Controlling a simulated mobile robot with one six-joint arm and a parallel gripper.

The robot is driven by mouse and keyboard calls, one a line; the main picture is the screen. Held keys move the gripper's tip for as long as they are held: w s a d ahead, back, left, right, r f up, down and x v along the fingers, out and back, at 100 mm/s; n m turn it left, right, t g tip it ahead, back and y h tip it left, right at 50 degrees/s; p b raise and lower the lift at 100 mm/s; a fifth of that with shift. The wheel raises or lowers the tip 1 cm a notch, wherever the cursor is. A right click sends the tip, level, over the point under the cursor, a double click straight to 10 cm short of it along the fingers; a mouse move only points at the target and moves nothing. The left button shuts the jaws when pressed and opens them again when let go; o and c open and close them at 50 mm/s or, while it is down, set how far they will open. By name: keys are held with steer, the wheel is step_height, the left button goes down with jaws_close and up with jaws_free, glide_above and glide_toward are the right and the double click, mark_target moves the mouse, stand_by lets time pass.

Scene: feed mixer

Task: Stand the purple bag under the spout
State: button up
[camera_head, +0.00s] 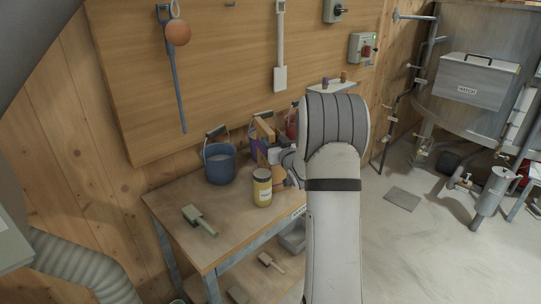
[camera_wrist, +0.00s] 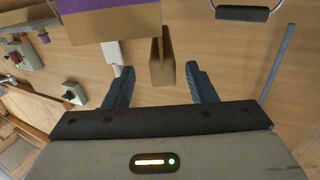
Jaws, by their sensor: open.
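A brown bag with a purple part (camera_wrist: 108,22) shows at the top of the wrist view, cut off by the edge. In the head view its purple patch (camera_head: 254,144) shows on the workbench, partly hidden behind other things and my arm. My gripper (camera_wrist: 160,70) is open, with one finger on each side of a narrow brown upright piece (camera_wrist: 163,64); I see no clear contact. I cannot tell whether that piece belongs to the purple bag. The head view mostly hides my gripper. I cannot clearly pick out the spout; the mixer tank (camera_head: 478,40) is at the right.
A blue-grey bucket (camera_head: 220,166), a yellow jar (camera_head: 262,190) and a scoop or brush (camera_head: 200,221) stand or lie on the workbench (camera_head: 225,245). A red item (camera_head: 291,126) is behind my arm. Pipes and a cylinder (camera_head: 493,190) are at right. Open floor (camera_head: 400,255) lies between.

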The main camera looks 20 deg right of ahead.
steer(key=w+p, duration=0.2)
steer(key=w, duration=0.3)
steer(key=shift+w+f, duration=0.1)
steer(key=shift+w, duration=0.2)
steer(key=shift+c, duration=0.5)
jaws_close()
